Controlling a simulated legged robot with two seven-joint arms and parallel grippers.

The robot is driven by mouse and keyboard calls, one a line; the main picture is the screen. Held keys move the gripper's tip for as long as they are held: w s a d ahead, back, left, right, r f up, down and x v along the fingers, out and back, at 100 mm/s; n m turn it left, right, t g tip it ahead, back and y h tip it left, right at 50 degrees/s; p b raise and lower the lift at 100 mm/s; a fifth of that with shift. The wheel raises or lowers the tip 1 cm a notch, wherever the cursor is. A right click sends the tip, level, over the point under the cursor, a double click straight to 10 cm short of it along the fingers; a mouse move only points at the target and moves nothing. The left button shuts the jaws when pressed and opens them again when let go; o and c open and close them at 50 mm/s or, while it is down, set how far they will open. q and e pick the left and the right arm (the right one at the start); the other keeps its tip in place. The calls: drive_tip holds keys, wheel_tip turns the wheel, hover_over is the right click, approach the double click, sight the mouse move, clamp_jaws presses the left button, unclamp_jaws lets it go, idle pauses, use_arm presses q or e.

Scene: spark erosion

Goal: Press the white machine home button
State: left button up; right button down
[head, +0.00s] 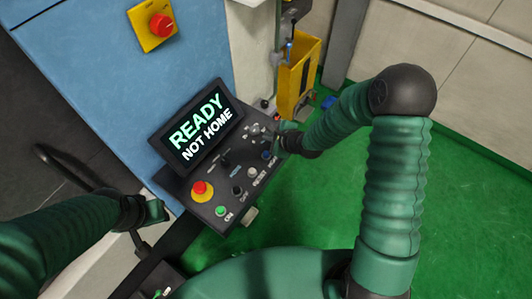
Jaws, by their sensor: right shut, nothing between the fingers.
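The white button (252,171) sits on the sloped black control panel (212,172), between a black knob (237,190) and a blue button (267,155). Its label is too small to read surely. My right gripper (279,138) is shut and empty at the panel's right end, just beyond the blue button and apart from the white button. My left gripper (158,212) is at the panel's left, off its edge; its jaws are not clear. The display (201,124) reads "READY NOT HOME".
A red emergency button (200,190) and a green button (220,211) are on the panel's left. Small knobs or joysticks stand at its upper part. A blue machine cabinet (85,65) with a yellow-backed red button (162,26) stands behind. A yellow holder (297,75) hangs at right. The green floor is clear.

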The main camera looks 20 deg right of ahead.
drive_tip(key=b, duration=0.7)
hover_over(266, 154)
drive_tip(key=f, duration=0.7)
drive_tip(key=shift+s+d+f, duration=0.25)
drive_tip(key=shift+s, duration=0.05)
drive_tip(key=shift+f, duration=0.55)
drive_tip(key=shift+d+f, duration=0.1)
drive_tip(key=shift+f, duration=0.3)
